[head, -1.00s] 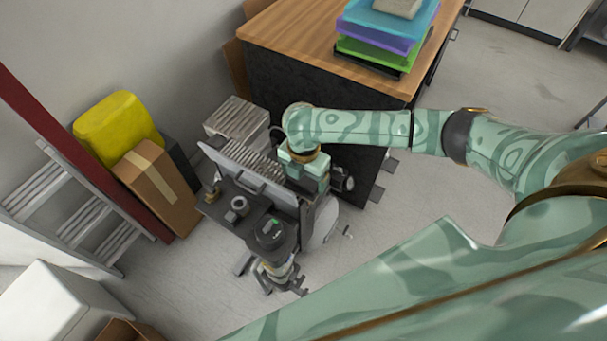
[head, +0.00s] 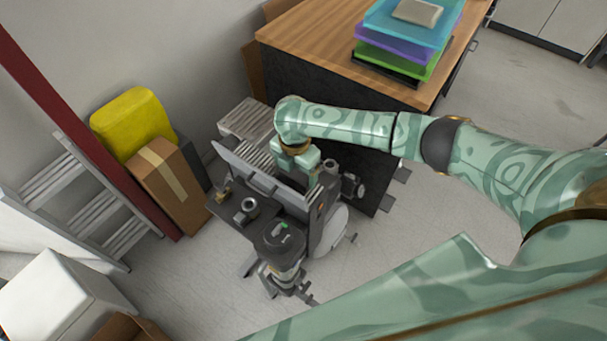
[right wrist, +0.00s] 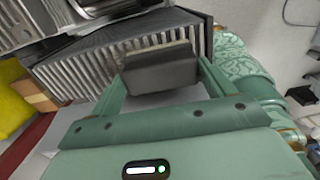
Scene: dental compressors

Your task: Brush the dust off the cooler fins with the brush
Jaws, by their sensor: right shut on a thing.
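The compressor (head: 281,240) stands on the floor, with its ribbed cooler fins (head: 262,160) along its back side. The fins also fill the upper left of the right wrist view (right wrist: 75,72). My right gripper (head: 301,158) is over the far right part of the fins. In the right wrist view it is shut on a dark block, the brush (right wrist: 160,68), held between its two fingers. The brush is in front of the fins; its bristles are hidden, so I cannot tell whether they touch. No dust is clearly visible. My left gripper is out of view.
A wooden-topped desk (head: 310,45) with stacked trays (head: 405,45) stands close behind my right arm. A cardboard box (head: 168,185), a yellow container (head: 133,122) and a ladder (head: 110,215) are to the left. The floor in front of the compressor is open.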

